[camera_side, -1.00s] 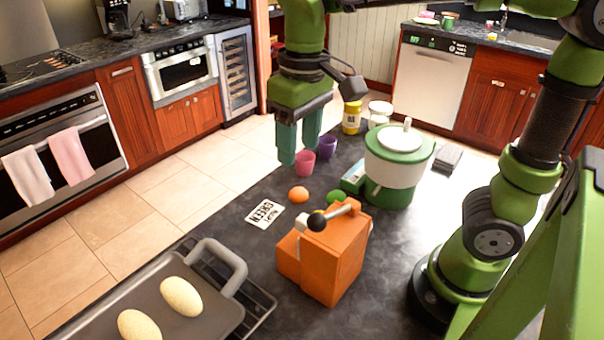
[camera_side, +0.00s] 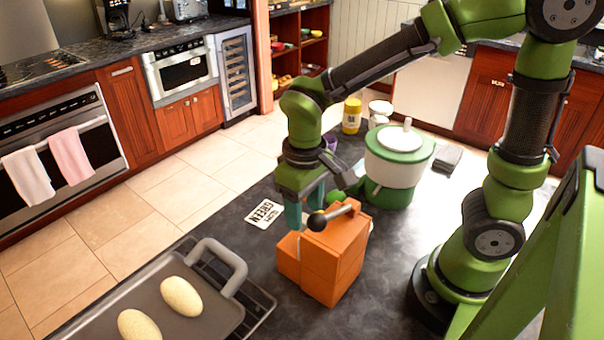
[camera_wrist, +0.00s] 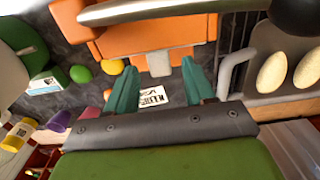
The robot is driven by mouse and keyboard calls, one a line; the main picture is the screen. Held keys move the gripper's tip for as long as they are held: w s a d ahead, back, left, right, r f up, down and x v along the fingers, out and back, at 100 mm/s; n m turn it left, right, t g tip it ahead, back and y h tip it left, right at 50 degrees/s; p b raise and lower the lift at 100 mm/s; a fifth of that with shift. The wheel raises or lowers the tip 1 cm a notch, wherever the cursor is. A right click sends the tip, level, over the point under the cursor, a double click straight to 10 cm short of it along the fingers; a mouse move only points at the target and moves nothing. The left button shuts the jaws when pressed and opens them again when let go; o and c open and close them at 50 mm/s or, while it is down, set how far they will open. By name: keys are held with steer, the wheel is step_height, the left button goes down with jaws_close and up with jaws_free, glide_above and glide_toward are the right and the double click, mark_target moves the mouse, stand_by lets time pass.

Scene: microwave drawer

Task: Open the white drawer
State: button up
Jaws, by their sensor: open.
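I see no drawer that is plainly white. An orange boxy unit (camera_side: 332,262) stands on the dark counter, with a grey bar and black knob (camera_side: 317,222) on top. In the wrist view the orange unit (camera_wrist: 140,42) fills the top, and a pale tab (camera_wrist: 172,62) sticks out from its near side. My gripper (camera_side: 304,213) is open, fingers down, just behind the orange unit in the side view. In the wrist view my gripper (camera_wrist: 159,64) has its teal fingers on either side of the pale tab, with nothing clearly held. Contact cannot be told.
A grey tray with pale oval loaves (camera_side: 181,296) lies at the front left. A white card (camera_side: 264,214) lies left of my gripper. A green-and-white pot (camera_side: 398,160) stands behind right.

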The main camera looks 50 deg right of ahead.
steer(key=shift+f, duration=1)
jaws_close()
